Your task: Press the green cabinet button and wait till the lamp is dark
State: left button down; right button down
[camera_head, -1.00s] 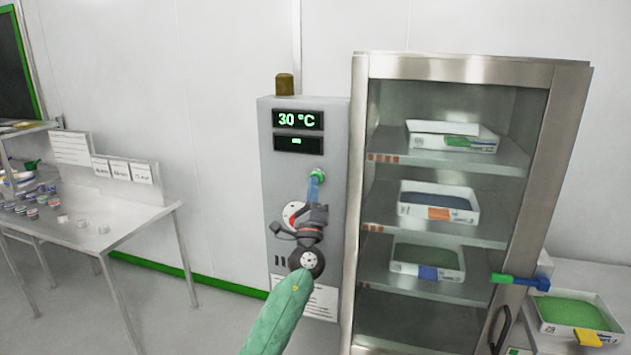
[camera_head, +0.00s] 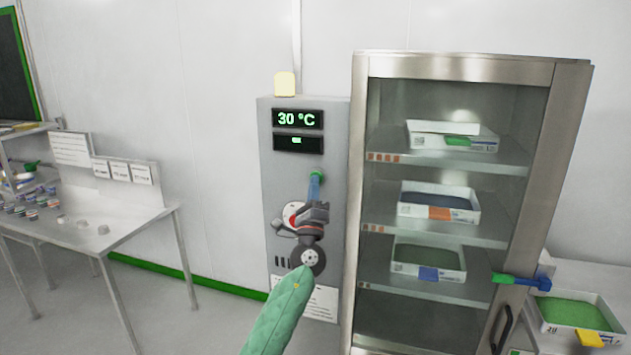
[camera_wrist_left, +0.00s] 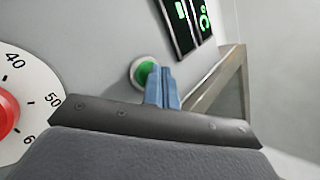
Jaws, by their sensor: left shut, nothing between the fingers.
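The green button (camera_head: 317,176) is on the front of the grey control cabinet (camera_head: 279,168), below the displays. My left gripper (camera_head: 314,186) is shut and empty, with its blue fingertips at the button's lower edge. In the left wrist view the green button (camera_wrist_left: 144,72) shows in its pale ring, and the blue fingers (camera_wrist_left: 163,86) overlap its right side; I cannot tell whether they press it. The lamp (camera_head: 285,84) on top of the cabinet is lit pale yellow. The display (camera_head: 298,119) reads 30 °C. My right gripper is not in view.
A red dial (camera_wrist_left: 8,112) sits beside the button, partly behind my gripper. The glass-fronted drying cabinet (camera_head: 460,68) with trays on shelves stands close on the right. A steel table (camera_head: 120,228) with small jars stands at the left.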

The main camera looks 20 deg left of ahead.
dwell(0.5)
pick_arm(q)
jog(key=shift+s, duration=0.85)
jog(key=shift+s, duration=0.1)
jog(key=s, duration=0.5)
jog(key=shift+a, duration=0.1)
jog(key=shift+w, duration=0.1)
